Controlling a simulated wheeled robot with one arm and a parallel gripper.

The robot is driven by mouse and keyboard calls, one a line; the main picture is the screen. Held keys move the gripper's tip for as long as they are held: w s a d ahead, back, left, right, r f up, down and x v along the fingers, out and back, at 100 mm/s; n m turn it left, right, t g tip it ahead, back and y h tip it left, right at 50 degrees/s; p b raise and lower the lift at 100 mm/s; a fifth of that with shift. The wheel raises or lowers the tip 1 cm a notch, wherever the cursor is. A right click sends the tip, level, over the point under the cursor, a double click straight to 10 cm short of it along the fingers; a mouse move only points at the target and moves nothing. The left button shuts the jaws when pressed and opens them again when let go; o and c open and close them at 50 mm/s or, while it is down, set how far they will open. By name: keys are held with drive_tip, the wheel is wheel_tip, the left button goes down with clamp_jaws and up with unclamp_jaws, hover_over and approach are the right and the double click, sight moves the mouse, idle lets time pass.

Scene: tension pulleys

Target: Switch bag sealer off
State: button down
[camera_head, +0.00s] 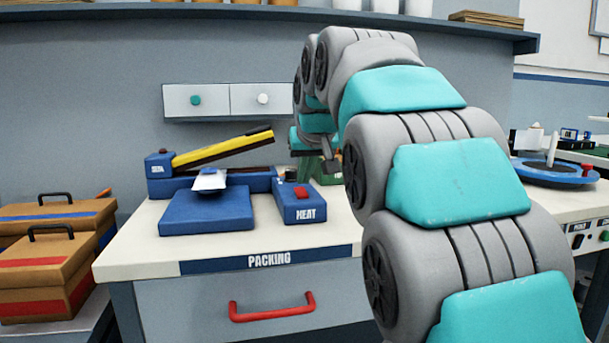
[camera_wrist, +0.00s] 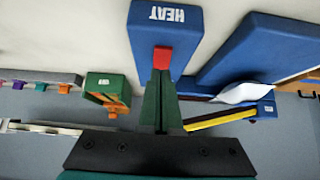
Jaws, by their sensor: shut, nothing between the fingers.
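The blue bag sealer has a flat blue platform (camera_head: 207,210) and a raised, tilted yellow and black lever arm (camera_head: 222,148). Beside it is a blue control box (camera_head: 305,212) marked HEAT, with a red switch (camera_head: 301,193) on top. In the wrist view the box (camera_wrist: 166,17) appears upside down, with the red switch (camera_wrist: 163,59) right at my fingertips. My gripper (camera_wrist: 160,76) is shut and empty, its green fingers together. Whether the fingertips touch the switch is unclear. In the head view my arm hides part of the gripper.
A white bag (camera_head: 209,180) lies on the platform. A green bin (camera_wrist: 107,90) stands on the bench near the gripper. The white bench (camera_head: 135,243) is clear in front of the sealer. Brown boxes (camera_head: 45,263) are stacked at left. A turntable device (camera_head: 555,174) is at right.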

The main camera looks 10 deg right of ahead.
drive_tip(key=p+v, duration=0.1)
drive_tip(key=v, duration=1.2)
drive_tip(key=shift+f, duration=0.1)
drive_tip(key=s+f+g, duration=0.3)
drive_tip(key=s+f, duration=0.3)
drive_tip(key=f, duration=0.6)
drive_tip(key=s+f+g, duration=0.2)
drive_tip(key=s+f, duration=0.4)
drive_tip(key=f, duration=0.5)
drive_tip(key=s+f+g, duration=0.5)
drive_tip(key=s+f, duration=1.5)
drive_tip(key=shift+s+f, duration=0.15)
drive_tip(key=shift+s, duration=0.2)
